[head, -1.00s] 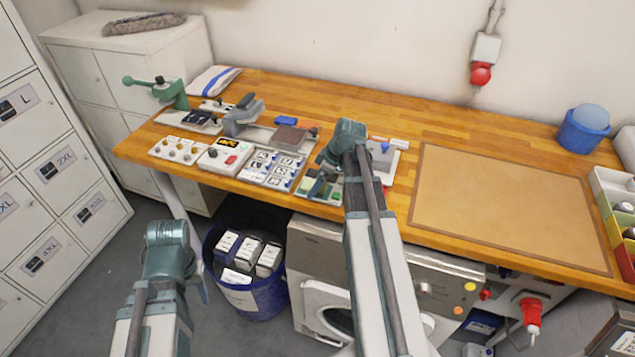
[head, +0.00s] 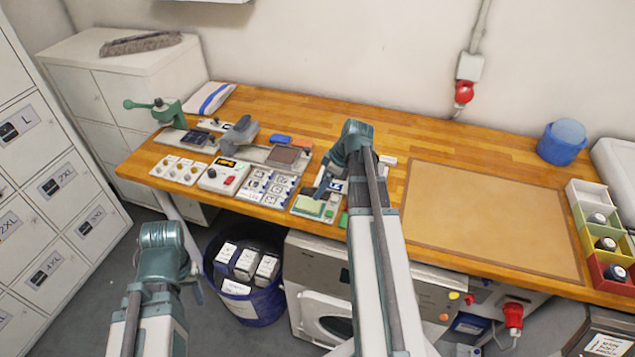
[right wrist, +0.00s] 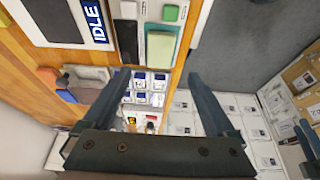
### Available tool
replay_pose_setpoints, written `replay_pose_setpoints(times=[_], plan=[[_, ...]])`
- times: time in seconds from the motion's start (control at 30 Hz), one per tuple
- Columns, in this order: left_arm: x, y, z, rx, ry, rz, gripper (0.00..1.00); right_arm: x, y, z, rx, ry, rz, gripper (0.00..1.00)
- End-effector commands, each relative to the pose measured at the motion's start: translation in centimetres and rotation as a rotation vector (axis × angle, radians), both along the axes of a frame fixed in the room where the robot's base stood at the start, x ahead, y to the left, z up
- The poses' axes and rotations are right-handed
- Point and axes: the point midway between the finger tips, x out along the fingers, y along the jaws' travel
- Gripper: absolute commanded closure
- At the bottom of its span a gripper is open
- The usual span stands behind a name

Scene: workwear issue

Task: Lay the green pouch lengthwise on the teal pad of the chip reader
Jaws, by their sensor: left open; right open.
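The chip reader is mostly hidden behind my right arm in the head view; its IDLE display (head: 335,186) shows beside the arm. In the right wrist view a white device with an IDLE label (right wrist: 93,20) and a dark blue-grey pad (right wrist: 55,18) is at upper left. My right gripper (right wrist: 159,75) is open and empty above the bench. My left gripper (head: 192,285) is open, off the bench.
Left of the tray stand a grid of labelled packets (head: 267,187), a white device with a red button (head: 224,175) and a green press (head: 165,110). A brown mat (head: 490,215) is clear at right. A blue bin (head: 250,300) stands below the bench.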

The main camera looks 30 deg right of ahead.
Motion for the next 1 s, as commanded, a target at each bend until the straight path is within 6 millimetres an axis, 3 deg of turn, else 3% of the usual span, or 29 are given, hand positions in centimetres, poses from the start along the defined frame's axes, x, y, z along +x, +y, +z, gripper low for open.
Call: replay_pose_setpoints(times=[0.03, 0.13, 0.57, 0.67, 0.83, 1.0], plan=[[0.0, 0.0, 1.3, 0.0, 0.0, 0.0, 0.5, -0.2, -0.2, 1.3, 0.0, 0.0, -0.001, 0.09], [0.0, 0.0, 2.0, 0.0, 0.0, 0.0, 0.5, -0.5, -0.4, 2.0, 0.0, 0.0, -0.001, 0.09], [0.0, 0.0, 2.0, 0.0, 0.0, 0.0, 0.5, -0.6, 0.0, 2.0, 0.001, 0.006, 0.0, 0.09], [0.0, 0.0, 2.0, 0.0, 0.0, 0.0, 0.5, -0.7, 2.8, 1.8, 0.001, 0.042, -0.006, 0.09], [0.0, 0.0, 2.0, 0.0, 0.0, 0.0, 0.5, -2.0, 12.0, 1.1, -0.022, 0.173, -0.055, 0.09], [0.0, 0.0, 2.0, 0.0, 0.0, 0.0, 0.5, -5.1, 20.8, 0.6, -0.098, 0.29, -0.14, 0.09]])
